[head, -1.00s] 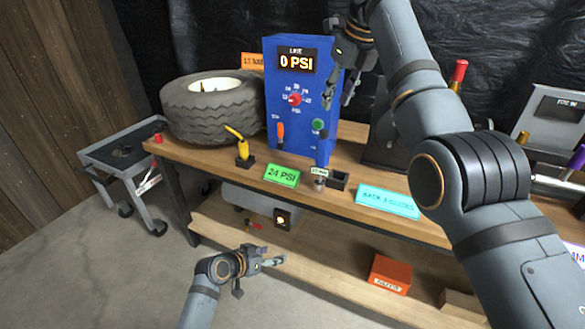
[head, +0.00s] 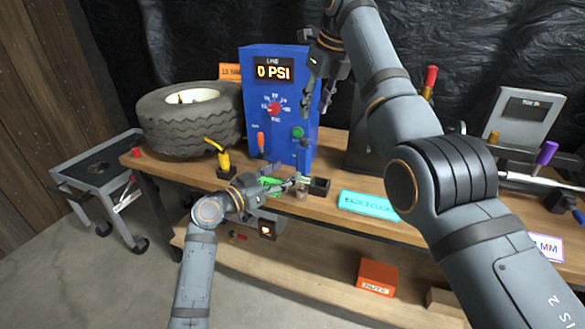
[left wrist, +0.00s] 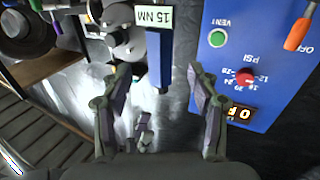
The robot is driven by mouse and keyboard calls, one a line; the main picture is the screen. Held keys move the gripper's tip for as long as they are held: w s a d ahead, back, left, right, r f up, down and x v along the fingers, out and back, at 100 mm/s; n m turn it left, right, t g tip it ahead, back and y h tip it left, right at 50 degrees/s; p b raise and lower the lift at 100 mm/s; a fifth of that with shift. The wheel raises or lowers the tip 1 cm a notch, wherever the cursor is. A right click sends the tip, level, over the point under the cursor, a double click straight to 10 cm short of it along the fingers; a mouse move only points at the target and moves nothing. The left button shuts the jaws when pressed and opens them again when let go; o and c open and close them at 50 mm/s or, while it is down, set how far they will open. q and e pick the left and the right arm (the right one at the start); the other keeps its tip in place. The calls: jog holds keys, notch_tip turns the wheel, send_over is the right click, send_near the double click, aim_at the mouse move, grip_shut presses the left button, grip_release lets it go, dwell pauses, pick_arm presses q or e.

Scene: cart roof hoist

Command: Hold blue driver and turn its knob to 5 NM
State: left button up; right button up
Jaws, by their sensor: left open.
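The blue driver (head: 303,157) stands upright in front of the blue inflator box, in the head view. In the left wrist view its blue handle (left wrist: 159,58) lies between my finger pads, with a gap on both sides. My right gripper (head: 317,108) hangs above the driver, pointing down, and looks open and empty. The driver's knob is not clear.
The blue inflator box (head: 250,125) reads 0 PSI. A tyre (head: 185,125) and a yellow-handled tool (head: 220,157) stand to the left. A black holder (head: 320,187) and a cyan sign (head: 367,203) are to the right. The wooden bench (head: 160,165) has a lower shelf.

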aim_at(298, 165)
pick_arm(q)
jog(key=x, duration=0.7)
jog(key=shift+w+d, duration=0.15)
jog(key=shift+w, duration=0.05)
grip_shut()
dwell(0.6)
